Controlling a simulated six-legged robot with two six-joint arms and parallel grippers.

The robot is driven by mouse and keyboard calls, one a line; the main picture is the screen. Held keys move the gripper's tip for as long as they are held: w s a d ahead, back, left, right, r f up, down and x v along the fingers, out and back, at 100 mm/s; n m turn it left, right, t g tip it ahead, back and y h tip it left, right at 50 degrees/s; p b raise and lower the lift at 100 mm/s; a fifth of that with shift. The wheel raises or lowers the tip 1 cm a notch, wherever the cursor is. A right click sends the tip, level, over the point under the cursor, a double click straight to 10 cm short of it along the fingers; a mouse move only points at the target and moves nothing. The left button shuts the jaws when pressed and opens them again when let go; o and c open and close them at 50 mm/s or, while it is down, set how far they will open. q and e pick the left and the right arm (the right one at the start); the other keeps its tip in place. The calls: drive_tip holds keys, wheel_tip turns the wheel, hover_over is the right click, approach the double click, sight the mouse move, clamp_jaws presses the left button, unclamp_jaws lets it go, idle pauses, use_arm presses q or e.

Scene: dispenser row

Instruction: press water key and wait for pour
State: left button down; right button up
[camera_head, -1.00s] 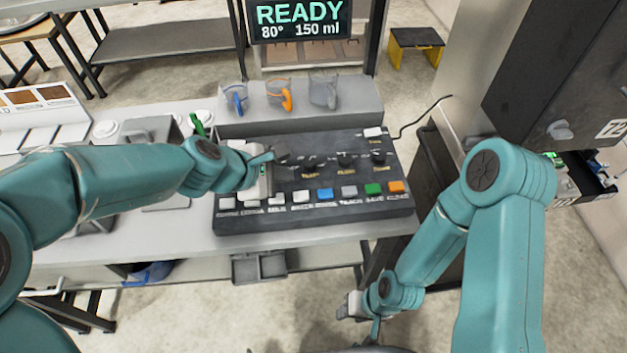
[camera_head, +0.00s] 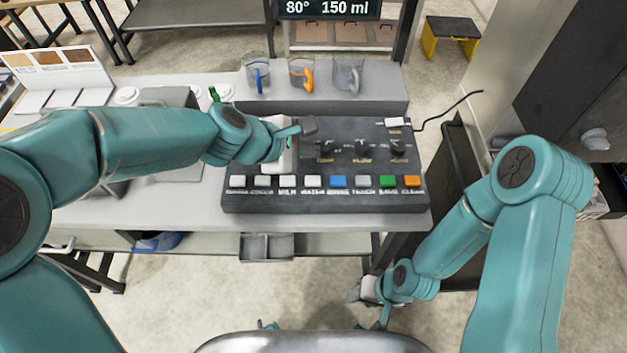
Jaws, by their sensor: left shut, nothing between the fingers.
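The white water key (camera_head: 313,181) is in the key row along the front of the dark control panel (camera_head: 232,203), just right of the milk key (camera_head: 287,181). It shows uncovered. My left gripper (camera_head: 305,139) is shut and empty above the panel, behind the milk and water keys in the picture. I see no contact with the water key. The display (camera_head: 330,9) reads 80° and 150 ml; its upper part is cut off. My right gripper (camera_head: 376,300) hangs low in front of the counter, and its jaw opening is unclear.
Three jugs with blue, orange and grey handles (camera_head: 257,78) (camera_head: 302,76) (camera_head: 347,75) stand on the ledge behind the panel. Dark knobs (camera_head: 362,148) are right of my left gripper. A small grey bin (camera_head: 267,247) hangs below the counter's front edge.

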sight(310, 182)
use_arm(q)
wheel_tip(310, 182, down, 7)
drive_tip(key=b, duration=0.5)
drive_tip(key=shift+d+r+b, duration=0.15)
drive_tip(key=shift+r+b, duration=0.05)
drive_tip(key=shift+b, duration=0.1)
drive_tip(key=shift+f, duration=0.3)
drive_tip(key=shift+b, duration=0.3)
idle(0.9)
drive_tip(key=shift+f+b, duration=0.3)
drive_tip(key=shift+f, duration=0.1)
